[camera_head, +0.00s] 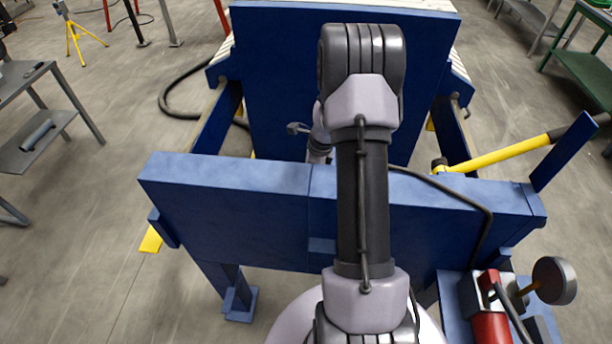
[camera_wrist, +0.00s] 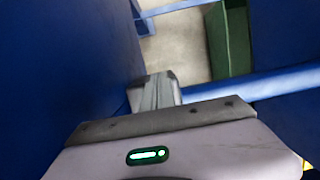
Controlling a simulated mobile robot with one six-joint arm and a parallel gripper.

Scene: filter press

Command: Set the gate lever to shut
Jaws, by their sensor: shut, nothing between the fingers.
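I cannot make out the gate lever for certain in either view. A yellow bar with black ends (camera_head: 500,156) slants up to the right beside the blue frame in the head view; I cannot tell whether it is this lever. My gripper (camera_wrist: 155,92) is shut and empty in the wrist view, between large blue surfaces. In the head view, my own arm and the blue beam hide the fingertips, which are down in the gap between the beam and the upright blue plate.
The blue beam (camera_head: 230,188) crosses in front of me and the upright blue plate (camera_head: 275,75) stands behind it. A red unit with a round dark knob (camera_head: 555,281) is at lower right. A blue bar (camera_wrist: 250,86) crosses close to my gripper. Open floor (camera_head: 100,190) lies left.

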